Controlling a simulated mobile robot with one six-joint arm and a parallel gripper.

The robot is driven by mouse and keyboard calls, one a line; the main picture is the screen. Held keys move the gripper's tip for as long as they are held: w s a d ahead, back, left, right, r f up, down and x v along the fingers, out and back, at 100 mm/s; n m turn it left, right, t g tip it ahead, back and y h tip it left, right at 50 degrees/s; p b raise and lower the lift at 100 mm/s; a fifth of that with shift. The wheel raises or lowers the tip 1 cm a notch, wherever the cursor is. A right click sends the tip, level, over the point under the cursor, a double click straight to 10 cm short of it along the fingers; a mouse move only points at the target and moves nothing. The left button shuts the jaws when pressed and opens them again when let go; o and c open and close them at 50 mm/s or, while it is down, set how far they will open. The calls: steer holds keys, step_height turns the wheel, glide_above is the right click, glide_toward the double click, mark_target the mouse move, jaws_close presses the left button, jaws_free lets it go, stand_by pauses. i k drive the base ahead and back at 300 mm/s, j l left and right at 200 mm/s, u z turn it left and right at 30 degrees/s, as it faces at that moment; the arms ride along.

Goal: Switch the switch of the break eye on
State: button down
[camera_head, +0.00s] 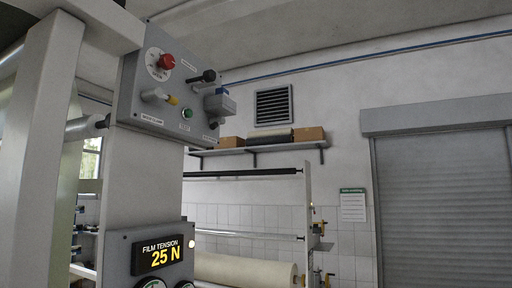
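A grey control panel (135,98) is mounted high on a pale machine column at the left. On it are a red knob (166,62) on a round white dial, a black-handled lever (205,76), a light lever with a yellow tip (160,97) and a green button (187,114). A grey box with a blue part (220,104) sticks out at the panel's right edge. The small labels are too small to read, so I cannot tell which control is the break eye's switch or its state. My gripper is not in view.
A film tension display (158,257) reading 25 N sits lower on the column. Behind are a large pale roll (245,270), a rail frame (308,215) and a wall shelf (260,148) with boxes. A closed roller shutter (445,210) is at the right.

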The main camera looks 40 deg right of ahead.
mark_target(214, 123)
steer(key=z, duration=0.8)
